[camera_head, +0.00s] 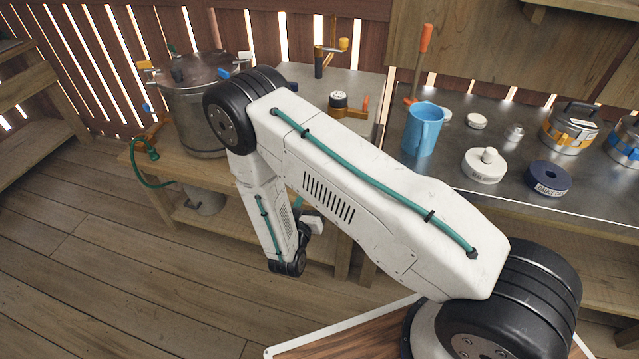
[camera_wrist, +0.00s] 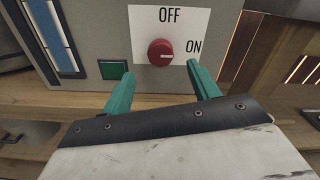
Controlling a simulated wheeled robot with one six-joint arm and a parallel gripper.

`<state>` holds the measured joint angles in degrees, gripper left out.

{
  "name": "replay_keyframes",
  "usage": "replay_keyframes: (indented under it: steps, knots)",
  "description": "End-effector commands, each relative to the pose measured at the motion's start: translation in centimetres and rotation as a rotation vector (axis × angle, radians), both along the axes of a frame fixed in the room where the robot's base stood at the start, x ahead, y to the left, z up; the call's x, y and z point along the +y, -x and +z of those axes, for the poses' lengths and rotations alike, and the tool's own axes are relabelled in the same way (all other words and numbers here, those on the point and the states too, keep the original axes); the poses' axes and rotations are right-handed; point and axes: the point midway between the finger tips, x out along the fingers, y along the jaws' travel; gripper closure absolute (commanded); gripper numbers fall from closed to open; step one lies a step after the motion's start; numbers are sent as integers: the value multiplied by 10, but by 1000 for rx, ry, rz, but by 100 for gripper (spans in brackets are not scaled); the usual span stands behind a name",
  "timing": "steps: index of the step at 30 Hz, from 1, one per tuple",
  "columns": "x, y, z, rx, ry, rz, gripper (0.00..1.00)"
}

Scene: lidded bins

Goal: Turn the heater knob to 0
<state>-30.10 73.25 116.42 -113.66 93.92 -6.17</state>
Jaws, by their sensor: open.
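In the wrist view a red round knob (camera_wrist: 160,52) sits on a white label plate (camera_wrist: 141,25) on a grey box front (camera_wrist: 100,30). The plate reads OFF above the knob and ON to its right; no 0 can be read. Which way the knob points is too small to tell. My gripper (camera_wrist: 160,72) is open, with one teal finger below left of the knob and the other below right. Nothing is between the fingers, and they appear apart from the knob. In the head view my arm hides the knob, and the gripper is mostly hidden.
A green square (camera_wrist: 112,69) and a blue strip (camera_wrist: 60,50) are on the box left of the knob. In the head view a large metal pot (camera_head: 190,110) stands on a wooden bench. A blue jug (camera_head: 422,130) and several lids and pots stand on the right counter.

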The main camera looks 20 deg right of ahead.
Motion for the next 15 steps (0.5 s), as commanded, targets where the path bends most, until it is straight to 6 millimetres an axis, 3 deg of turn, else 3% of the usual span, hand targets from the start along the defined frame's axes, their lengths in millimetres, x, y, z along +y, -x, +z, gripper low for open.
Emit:
replay_keyframes:
  steps: [15]
  knots:
    - [-42,-56,0,-2,-1,-2,40]
